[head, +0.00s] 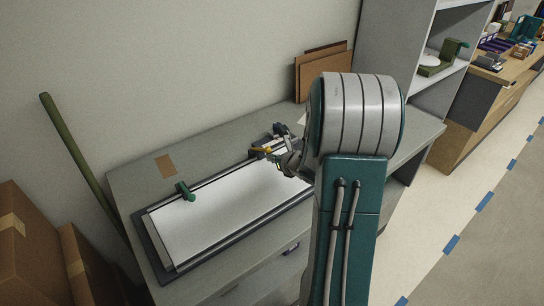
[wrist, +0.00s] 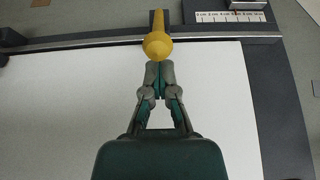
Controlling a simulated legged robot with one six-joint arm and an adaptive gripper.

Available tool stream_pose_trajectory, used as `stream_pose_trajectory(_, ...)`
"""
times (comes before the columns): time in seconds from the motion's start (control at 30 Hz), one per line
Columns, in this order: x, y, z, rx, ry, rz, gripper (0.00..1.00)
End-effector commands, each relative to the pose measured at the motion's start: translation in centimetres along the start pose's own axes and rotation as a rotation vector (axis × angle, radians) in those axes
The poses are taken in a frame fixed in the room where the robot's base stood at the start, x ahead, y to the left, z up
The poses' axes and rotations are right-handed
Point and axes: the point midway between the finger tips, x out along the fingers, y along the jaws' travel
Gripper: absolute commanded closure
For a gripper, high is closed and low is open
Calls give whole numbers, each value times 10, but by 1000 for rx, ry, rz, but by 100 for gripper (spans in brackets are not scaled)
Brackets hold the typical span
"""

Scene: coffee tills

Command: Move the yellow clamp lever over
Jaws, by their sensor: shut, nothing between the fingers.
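The yellow clamp lever (wrist: 157,42) shows at the top middle of the wrist view, with its round knob toward me and its narrow end pointing away over a dark rail. In the head view the lever (head: 260,150) is small, at the far edge of the white board. My gripper (wrist: 159,66) is shut and empty, its fingertips right at the near side of the yellow knob. I cannot tell whether they touch it. In the head view my gripper (head: 284,160) is partly hidden behind my arm.
A white board (head: 225,215) in a dark frame lies on the grey bench (head: 130,185). A green lever (head: 185,191) stands at its left part. A printed scale (wrist: 232,17) lies right of the yellow lever. Brown panels (head: 320,75) lean on the wall behind.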

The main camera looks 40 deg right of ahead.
Motion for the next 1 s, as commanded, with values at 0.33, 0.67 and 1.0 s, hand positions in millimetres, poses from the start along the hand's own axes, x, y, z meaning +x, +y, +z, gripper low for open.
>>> stream_pose_trajectory(0.33,2,0,-22,2,1,0,100)
stream_pose_trajectory(0.67,2,0,-24,-1,0,0,100)
stream_pose_trajectory(1.0,2,0,-24,-1,0,0,62)
